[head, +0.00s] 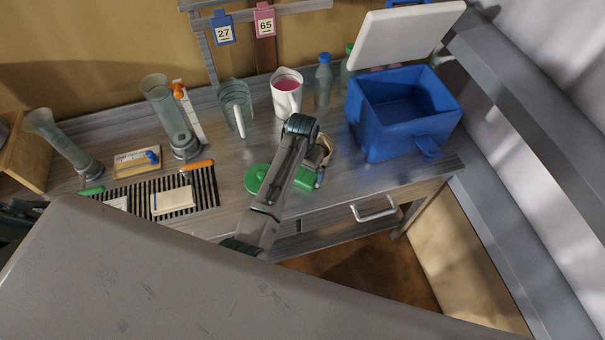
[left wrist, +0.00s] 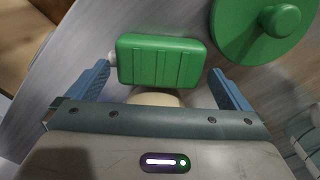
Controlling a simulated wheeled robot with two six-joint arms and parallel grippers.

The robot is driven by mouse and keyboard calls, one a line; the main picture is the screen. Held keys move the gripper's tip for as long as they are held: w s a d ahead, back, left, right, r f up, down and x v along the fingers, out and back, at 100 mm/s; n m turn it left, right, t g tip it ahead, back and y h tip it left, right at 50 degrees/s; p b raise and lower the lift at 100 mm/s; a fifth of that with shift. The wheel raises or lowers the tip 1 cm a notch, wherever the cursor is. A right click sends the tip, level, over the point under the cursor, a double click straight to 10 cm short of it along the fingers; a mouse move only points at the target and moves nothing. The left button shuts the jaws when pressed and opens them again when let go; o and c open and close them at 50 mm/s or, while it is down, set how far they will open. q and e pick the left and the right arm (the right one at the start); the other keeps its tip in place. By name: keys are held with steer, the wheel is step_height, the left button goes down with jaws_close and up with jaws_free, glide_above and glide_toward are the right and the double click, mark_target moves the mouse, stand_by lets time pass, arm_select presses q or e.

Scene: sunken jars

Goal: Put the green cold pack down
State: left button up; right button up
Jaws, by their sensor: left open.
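The green cold pack (head: 305,179) lies on the bench top near its front edge, partly hidden by my left arm in the head view. In the left wrist view the cold pack (left wrist: 160,60) is a ribbed green block at the middle. My left gripper (head: 321,172) is open at the pack. In the left wrist view the fingers of my left gripper (left wrist: 163,85) stand apart, one towards each side of the pack, with a gap at the right finger. Contact at the left finger is unclear. My right gripper is not in view.
A round green lid (head: 256,179) with a knob lies just left of the pack. An open blue cooler (head: 378,138) stands to the right, with its white lid (head: 408,36) raised. A white jug (head: 287,98) of pink liquid and a clear jug (head: 234,98) stand behind.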

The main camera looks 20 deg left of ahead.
arm_select(q)
steer(key=shift+s+f+p, duration=0.1)
steer(key=shift+f+p, duration=0.2)
steer(key=shift+f, duration=1.15)
steer(key=c, duration=0.9)
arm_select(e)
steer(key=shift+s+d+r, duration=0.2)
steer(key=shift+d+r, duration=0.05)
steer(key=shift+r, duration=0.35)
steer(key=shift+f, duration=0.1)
